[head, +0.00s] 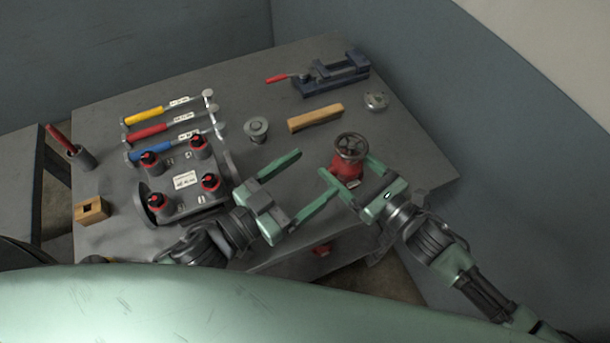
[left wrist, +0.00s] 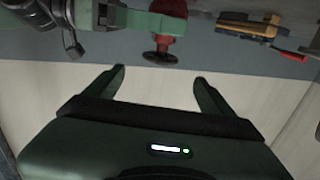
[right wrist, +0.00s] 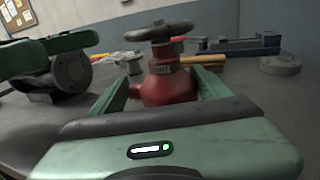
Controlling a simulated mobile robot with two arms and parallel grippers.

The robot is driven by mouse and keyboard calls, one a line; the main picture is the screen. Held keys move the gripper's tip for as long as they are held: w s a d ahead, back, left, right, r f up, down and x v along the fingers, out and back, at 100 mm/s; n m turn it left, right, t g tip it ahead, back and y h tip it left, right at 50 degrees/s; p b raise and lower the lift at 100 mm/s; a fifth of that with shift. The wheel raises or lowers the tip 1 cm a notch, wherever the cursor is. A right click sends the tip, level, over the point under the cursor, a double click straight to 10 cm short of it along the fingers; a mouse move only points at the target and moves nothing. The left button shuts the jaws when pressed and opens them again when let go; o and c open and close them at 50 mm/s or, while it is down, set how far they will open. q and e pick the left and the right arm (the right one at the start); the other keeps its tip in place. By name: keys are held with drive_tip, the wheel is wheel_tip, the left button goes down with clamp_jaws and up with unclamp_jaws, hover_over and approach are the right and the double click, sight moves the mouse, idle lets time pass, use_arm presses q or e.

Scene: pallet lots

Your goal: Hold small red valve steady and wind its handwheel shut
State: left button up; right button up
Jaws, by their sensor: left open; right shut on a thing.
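The small red valve (head: 337,177) stands upright near the table's right front, with its dark handwheel (head: 351,147) on top. My right gripper (head: 345,176) is shut on the valve's red body, one finger on each side. In the right wrist view the valve body (right wrist: 168,84) sits between the fingers and the handwheel (right wrist: 159,32) is above them, clear of them. My left gripper (head: 311,177) is open and empty, left of the valve, its fingers pointing toward it. In the left wrist view the handwheel (left wrist: 162,58) appears beyond the open fingertips, apart from them.
A wooden block (head: 315,118) and a grey round flange (head: 376,101) lie behind the valve. A blue vise (head: 332,74) stands at the back.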

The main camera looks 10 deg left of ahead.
use_arm(q)
drive_tip(key=shift+s+a, duration=0.15)
drive_tip(key=shift+s, duration=0.1)
